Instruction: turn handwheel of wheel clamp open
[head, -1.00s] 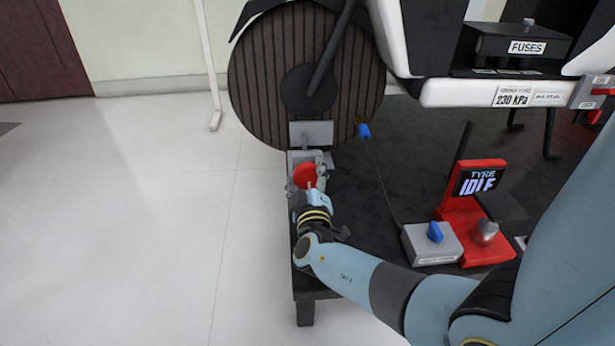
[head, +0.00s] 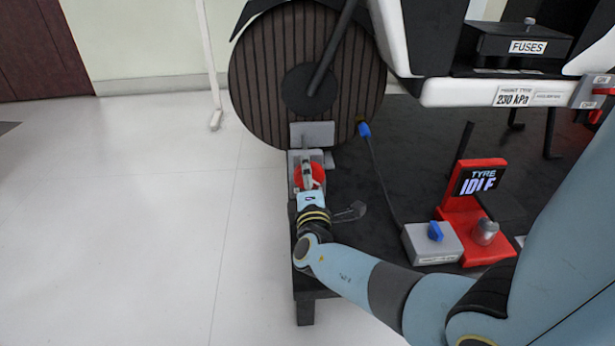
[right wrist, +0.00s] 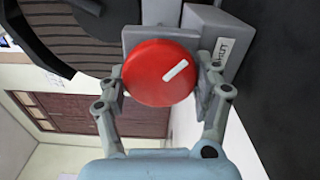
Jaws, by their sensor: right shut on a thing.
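The red handwheel (right wrist: 152,78) of the wheel clamp fills the middle of the right wrist view, its white mark pointing to the upper right of that picture. In the head view the handwheel (head: 318,176) shows partly behind my gripper. The grey clamp (head: 312,133) stands against the ribbed front wheel (head: 255,80). A "SHUT" label (right wrist: 227,54) is on the clamp's side in the wrist view. My right gripper (right wrist: 160,88) is shut on the handwheel, one finger at each side of its rim. My left gripper is not in view.
A grey box with a blue knob (head: 435,232) and a red tyre stand (head: 470,210) are on the dark platform to the right. A hose (head: 378,180) runs from the wheel to the box. Open pale floor (head: 150,230) lies left.

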